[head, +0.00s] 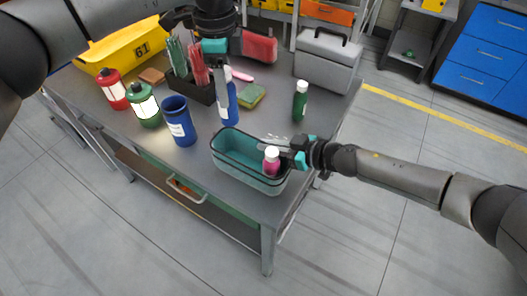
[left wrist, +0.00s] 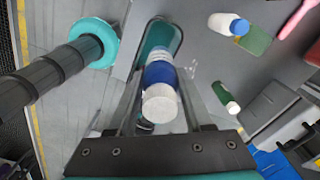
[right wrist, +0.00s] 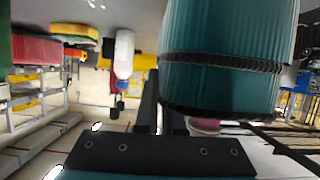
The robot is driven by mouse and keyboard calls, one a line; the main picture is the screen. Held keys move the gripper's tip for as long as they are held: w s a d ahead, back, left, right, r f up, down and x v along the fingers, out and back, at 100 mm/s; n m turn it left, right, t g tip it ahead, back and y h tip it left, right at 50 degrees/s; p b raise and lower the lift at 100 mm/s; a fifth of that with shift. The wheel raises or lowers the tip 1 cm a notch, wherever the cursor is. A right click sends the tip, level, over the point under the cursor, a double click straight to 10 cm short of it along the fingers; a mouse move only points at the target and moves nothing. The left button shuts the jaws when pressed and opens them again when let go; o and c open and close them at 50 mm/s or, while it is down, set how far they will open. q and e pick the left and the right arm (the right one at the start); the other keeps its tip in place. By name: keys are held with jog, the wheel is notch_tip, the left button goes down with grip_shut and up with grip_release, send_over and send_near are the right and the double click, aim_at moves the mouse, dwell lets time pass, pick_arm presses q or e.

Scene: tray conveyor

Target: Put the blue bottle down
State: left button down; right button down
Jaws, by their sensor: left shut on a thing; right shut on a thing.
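The blue bottle (head: 230,106) with a white cap is in my left gripper (head: 224,96). In the left wrist view the blue bottle (left wrist: 160,75) stands between the fingers, cap towards the camera, with the teal bin (left wrist: 163,38) beyond it. In the head view the bottle is upright just behind the teal bin's (head: 237,171) left end; its gap to the table cannot be told. My right gripper (head: 295,152) is shut on the bin's right rim. In the right wrist view the bin (right wrist: 220,85) fills much of the picture.
A pink bottle (head: 271,161) stands in the bin. A dark blue cup (head: 178,122), green bottle (head: 300,100), green sponge (head: 251,96) and grey toolbox (head: 325,62) stand around. A white bottle with a blue cap (left wrist: 226,24) is by the sponge. Table is bare between sponge and green bottle.

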pick_arm(q)
send_near(233, 142)
jog(key=s+f, duration=0.2)
jog(key=s, duration=0.1)
jog(key=s+f, duration=0.1)
jog(key=s, duration=0.1)
jog(key=shift+d+f, duration=0.3)
pick_arm(e)
jog(key=shift+f, duration=0.1)
pick_arm(q)
jog(key=shift+f, duration=0.15)
jog(key=c, duration=0.6)
grip_release()
notch_tip(233, 142, up, 12)
jog(key=shift+r, duration=0.2)
pick_arm(e)
jog(key=c, duration=1)
grip_release()
